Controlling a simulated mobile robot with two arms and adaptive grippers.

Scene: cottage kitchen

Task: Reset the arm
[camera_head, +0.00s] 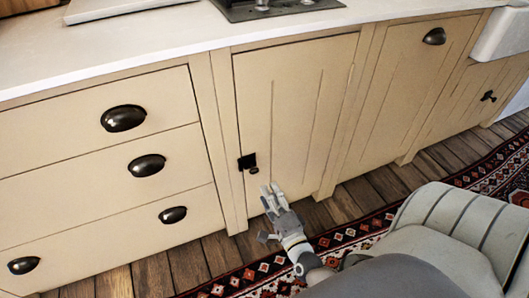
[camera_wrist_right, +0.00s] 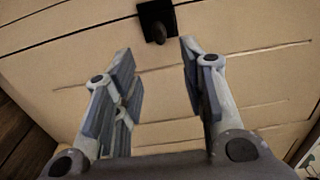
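My right gripper (camera_head: 270,195) is low in front of a closed cream cabinet door (camera_head: 300,110) in the head view. In the right wrist view my right gripper (camera_wrist_right: 160,75) is open, its two fingers wide apart with nothing between them. The door's dark latch with a knob (camera_wrist_right: 157,25) lies beyond the fingertips in that view. In the head view the latch (camera_head: 247,161) is just above and left of the fingertips. My left gripper is not in view.
Drawers with dark cup handles (camera_head: 123,118) are at the left. A white countertop (camera_head: 150,40) runs above, with a dark hob (camera_head: 270,8). A patterned rug (camera_head: 350,233) lies on the wooden floor (camera_head: 150,277). A white sink (camera_head: 503,35) is at upper right.

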